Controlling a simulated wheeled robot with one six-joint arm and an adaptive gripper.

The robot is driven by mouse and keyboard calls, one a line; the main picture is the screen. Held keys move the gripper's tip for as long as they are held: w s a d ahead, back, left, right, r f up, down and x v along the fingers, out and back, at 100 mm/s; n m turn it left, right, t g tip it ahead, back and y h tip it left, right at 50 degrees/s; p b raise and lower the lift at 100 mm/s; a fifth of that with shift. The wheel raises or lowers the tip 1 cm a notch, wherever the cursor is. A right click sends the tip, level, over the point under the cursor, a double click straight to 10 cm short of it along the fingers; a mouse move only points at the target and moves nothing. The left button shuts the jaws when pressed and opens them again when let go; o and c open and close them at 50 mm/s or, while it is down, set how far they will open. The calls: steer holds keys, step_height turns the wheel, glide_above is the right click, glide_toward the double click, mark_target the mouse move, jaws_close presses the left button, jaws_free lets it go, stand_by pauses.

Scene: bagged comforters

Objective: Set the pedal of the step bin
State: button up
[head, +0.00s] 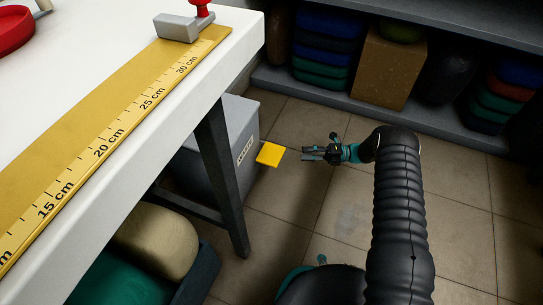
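The step bin (243,115) is a grey box on the floor, partly hidden under the white table and behind its dark leg. It has a small white label on its side. Its yellow pedal (270,154) sticks out to the right of the bin. My gripper (305,153) is to the right of the pedal, pointing left toward it, with a small gap between them. Its two fingers look apart with nothing between them. The pedal's height above the floor is hard to tell.
The white table (235,62) with a yellow ruler (120,135) fills the left, its dark leg (220,175) close to the bin. Bagged bundles (150,240) lie below the table. A shelf (440,125) with folded textiles stands at the back. The tiled floor around my gripper is clear.

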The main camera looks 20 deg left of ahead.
glide_toward(259, 155)
steer(key=x, duration=0.5)
steer(key=shift+w+a+f, duration=0.2)
steer(key=shift+a+f, duration=0.1)
jaws_close()
